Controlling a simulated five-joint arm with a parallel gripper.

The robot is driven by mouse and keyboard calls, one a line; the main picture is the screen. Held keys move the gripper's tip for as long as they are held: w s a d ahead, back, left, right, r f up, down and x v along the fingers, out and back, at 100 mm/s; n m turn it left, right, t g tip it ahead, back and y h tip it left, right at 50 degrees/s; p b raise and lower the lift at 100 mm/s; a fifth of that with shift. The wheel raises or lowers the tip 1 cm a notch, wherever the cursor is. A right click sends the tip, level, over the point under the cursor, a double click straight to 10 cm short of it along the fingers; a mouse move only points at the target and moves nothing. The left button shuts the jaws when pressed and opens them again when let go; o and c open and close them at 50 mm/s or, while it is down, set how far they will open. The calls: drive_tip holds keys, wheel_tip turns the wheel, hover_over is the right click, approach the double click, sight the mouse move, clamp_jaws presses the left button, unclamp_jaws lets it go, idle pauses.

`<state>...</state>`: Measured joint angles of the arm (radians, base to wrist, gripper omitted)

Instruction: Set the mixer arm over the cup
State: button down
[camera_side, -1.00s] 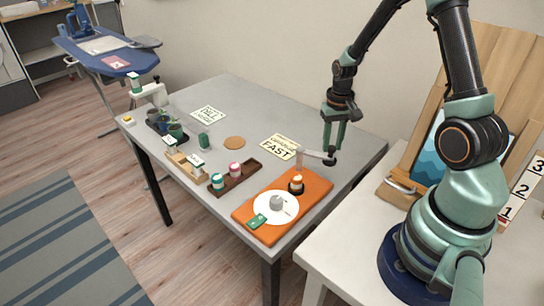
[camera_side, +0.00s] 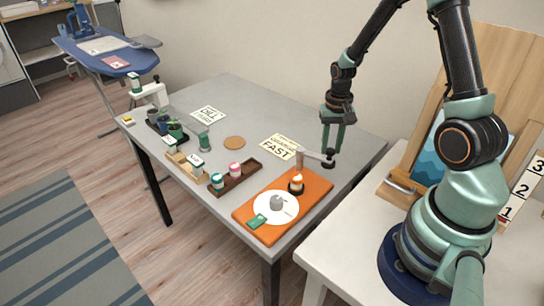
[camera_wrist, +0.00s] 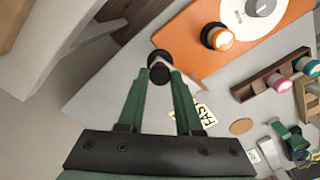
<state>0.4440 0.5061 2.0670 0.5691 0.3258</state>
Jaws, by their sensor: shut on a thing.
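The mixer arm (camera_side: 314,155) is a short pale bar reaching right from a pinkish upright post (camera_side: 300,160) behind the orange mat. A black knob (camera_side: 329,163) is at its free end. My gripper (camera_side: 331,152) points down there and is shut on this knob; the wrist view shows the black knob (camera_wrist: 160,66) between the green fingertips. A small orange cup with a white band (camera_side: 296,184) stands in a black ring on the mat, and also shows in the wrist view (camera_wrist: 216,38). The arm's free end is to the right of the cup, not above it.
The orange mat (camera_side: 318,187) carries a white disc (camera_side: 289,212) with a grey knob and a green tag. A brown tray (camera_side: 246,175) with small jars lies to its left. A FAST card (camera_side: 281,147) lies behind the post. The table's right edge is close to my gripper.

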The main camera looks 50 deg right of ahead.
drive_tip(key=shift+w+a+m, duration=0.65)
drive_tip(key=shift+a+m, duration=1)
drive_tip(key=shift+m, duration=0.75)
drive_tip(key=shift+w+a+m, duration=0.6)
drive_tip(key=shift+a+m, duration=1)
drive_tip(key=shift+m, duration=0.8)
drive_tip(key=shift+w+a+m, duration=0.65)
drive_tip(key=shift+a+m, duration=1)
drive_tip(key=shift+m, duration=0.75)
drive_tip(key=c, duration=0.6)
unclamp_jaws()
wheel_tip(320, 180, up, 12)
drive_tip(key=shift+r, duration=0.1)
